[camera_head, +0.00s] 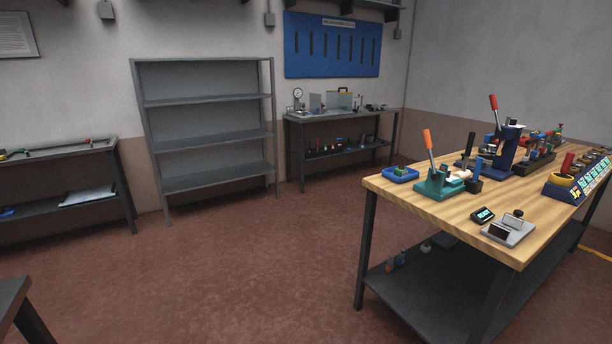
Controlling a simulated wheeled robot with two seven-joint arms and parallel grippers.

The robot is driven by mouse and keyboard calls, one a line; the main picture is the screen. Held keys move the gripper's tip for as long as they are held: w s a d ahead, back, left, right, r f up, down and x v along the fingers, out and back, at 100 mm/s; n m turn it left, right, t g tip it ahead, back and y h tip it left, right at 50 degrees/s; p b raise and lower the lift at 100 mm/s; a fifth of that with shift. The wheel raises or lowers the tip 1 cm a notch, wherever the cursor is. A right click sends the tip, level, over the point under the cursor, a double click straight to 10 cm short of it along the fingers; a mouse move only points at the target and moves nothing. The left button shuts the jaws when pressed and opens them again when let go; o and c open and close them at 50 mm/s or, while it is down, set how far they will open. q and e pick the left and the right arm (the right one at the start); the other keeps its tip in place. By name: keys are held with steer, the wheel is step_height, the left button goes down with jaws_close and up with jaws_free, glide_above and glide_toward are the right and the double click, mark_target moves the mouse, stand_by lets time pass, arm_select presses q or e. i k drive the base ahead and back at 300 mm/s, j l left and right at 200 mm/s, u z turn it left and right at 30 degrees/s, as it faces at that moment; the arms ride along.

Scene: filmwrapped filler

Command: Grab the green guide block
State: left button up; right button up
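A small green block (401,169) lies in a shallow blue tray (388,175) at the far left corner of the wooden workbench on the right. It is the closest match I see to the green guide block, but it is too small to make out its shape. Neither of my grippers is in view.
The wooden workbench (385,187) also carries a teal press (436,184) with an orange handle, a blue press (507,150), a small display box (482,215) and a grey scale (508,231). Open floor (250,250) lies left of it. An empty shelf rack (208,100) stands behind.

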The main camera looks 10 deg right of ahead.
mark_target(399, 173)
steer(key=i, duration=0.9)
steer(key=i+z, duration=0.1)
steer(key=i, duration=0.8)
steer(key=i+j, duration=0.2)
steer(key=i, duration=0.65)
steer(key=i+j+z, duration=0.1)
steer(key=i, duration=0.8)
